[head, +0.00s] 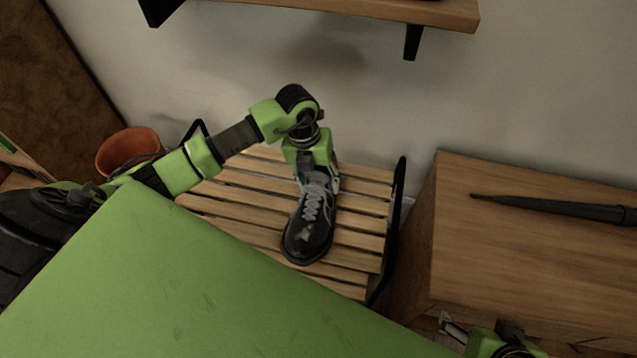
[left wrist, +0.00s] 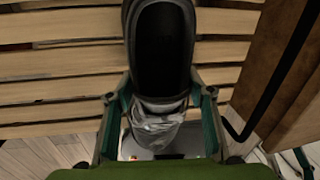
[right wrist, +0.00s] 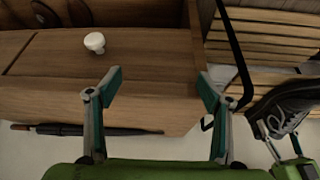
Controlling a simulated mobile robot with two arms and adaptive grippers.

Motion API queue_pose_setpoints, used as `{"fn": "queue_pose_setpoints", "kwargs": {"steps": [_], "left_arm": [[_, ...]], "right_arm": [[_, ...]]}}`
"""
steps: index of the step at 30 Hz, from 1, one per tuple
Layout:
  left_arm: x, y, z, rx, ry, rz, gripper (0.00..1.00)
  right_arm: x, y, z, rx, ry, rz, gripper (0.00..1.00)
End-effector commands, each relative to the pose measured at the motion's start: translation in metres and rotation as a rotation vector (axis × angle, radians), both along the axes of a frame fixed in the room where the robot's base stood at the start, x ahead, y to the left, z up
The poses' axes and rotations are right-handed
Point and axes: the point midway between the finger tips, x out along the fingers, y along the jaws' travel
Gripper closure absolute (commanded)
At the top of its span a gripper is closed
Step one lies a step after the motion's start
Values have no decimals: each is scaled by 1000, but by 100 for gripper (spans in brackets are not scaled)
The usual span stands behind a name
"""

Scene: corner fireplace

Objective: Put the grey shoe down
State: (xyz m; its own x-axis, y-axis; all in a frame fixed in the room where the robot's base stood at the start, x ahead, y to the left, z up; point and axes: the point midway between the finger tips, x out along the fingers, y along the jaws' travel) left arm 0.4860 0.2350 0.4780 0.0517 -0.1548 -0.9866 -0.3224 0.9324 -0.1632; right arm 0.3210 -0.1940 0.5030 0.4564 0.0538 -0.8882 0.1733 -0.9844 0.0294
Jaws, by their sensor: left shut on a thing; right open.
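The grey shoe (head: 308,228) is dark with pale grey laces. It is over the slatted wooden rack (head: 240,200), toe toward me; I cannot tell whether its sole touches the slats. My left gripper (head: 318,182) is shut on the shoe near its heel. In the left wrist view the shoe (left wrist: 160,55) lies between the two fingers. The shoe (right wrist: 283,108) also shows at the right edge of the right wrist view. My right gripper (right wrist: 162,88) is open and empty, beside the wooden cabinet (right wrist: 150,95).
A dark umbrella (head: 560,208) lies on the cabinet top, right of the rack. The rack has black metal end frames (head: 398,190). A terracotta pot (head: 127,150) stands at left. A wall shelf (head: 400,10) hangs above. Slats on both sides of the shoe are bare.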

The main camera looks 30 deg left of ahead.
Motion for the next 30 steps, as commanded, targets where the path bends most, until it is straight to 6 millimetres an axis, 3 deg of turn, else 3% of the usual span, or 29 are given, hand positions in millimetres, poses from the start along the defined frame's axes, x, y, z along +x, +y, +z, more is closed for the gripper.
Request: {"fn": "queue_pose_setpoints", "kwargs": {"steps": [5, 6, 8, 22, 27, 30], "left_arm": [[0, 0, 0, -1, -1, 0, 84], [0, 0, -1, 0, 0, 0, 49], [0, 0, -1, 0, 0, 0, 34], [0, 1, 7, -1, -1, 1, 34], [-1, 4, 26, 0, -3, 0, 34], [-1, 8, 52, 1, -6, 0, 34]], "right_arm": [[1, 0, 1, 1, -3, 0, 28], [1, 0, 0, 1, -3, 0, 28], [1, 0, 0, 1, -3, 0, 28], [-5, -1, 0, -4, 22, -2, 28], [-39, -11, -7, -30, 154, -12, 28], [-42, -12, 0, -33, 167, -13, 28]]}}
